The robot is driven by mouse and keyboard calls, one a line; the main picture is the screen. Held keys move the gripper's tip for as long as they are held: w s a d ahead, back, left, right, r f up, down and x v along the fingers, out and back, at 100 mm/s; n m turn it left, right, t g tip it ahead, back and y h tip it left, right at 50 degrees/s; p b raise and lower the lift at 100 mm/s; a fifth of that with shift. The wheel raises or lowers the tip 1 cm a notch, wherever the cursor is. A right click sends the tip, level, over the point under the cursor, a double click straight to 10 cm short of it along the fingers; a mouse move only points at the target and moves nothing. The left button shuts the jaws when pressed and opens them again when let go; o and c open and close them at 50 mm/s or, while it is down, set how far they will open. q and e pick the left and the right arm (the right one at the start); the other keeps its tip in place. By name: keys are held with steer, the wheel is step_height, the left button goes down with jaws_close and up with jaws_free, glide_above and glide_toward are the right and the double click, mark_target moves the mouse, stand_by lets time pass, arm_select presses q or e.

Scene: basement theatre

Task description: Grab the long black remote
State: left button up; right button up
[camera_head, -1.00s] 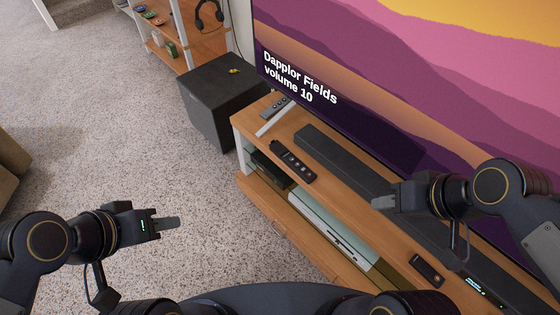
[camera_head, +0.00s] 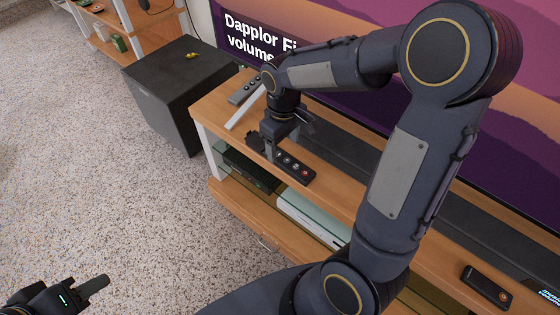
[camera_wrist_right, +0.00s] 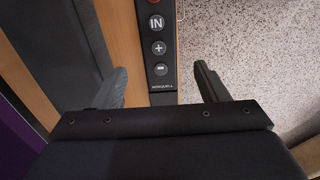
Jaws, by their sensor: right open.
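A long black remote (camera_head: 294,166) with round buttons, one of them red, lies on the wooden TV stand in front of the soundbar. My right gripper (camera_head: 276,150) is over the remote's far-left part, pointing down. In the right wrist view the gripper (camera_wrist_right: 162,84) is open, with one finger on each side of the remote (camera_wrist_right: 158,45); I cannot tell whether either finger touches it. My left gripper (camera_head: 88,290) is low at the left over the carpet, away from the stand; its jaw opening is unclear.
A black soundbar (camera_head: 345,150) runs behind the remote. A grey remote (camera_head: 244,88) lies by the white TV foot (camera_head: 245,108). A small black device (camera_head: 487,286) is at the right. A black box (camera_head: 185,85) stands left of the stand. My right arm hides much of the TV.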

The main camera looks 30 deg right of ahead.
mark_target(284, 158)
step_height(284, 158, down, 4)
steer(key=shift+s+b, duration=0.1)
steer(key=shift+b, duration=0.9)
steer(key=shift+f, duration=0.5)
steer(key=shift+r, duration=0.1)
steer(key=c, duration=1.1)
steer(key=shift+r, duration=0.1)
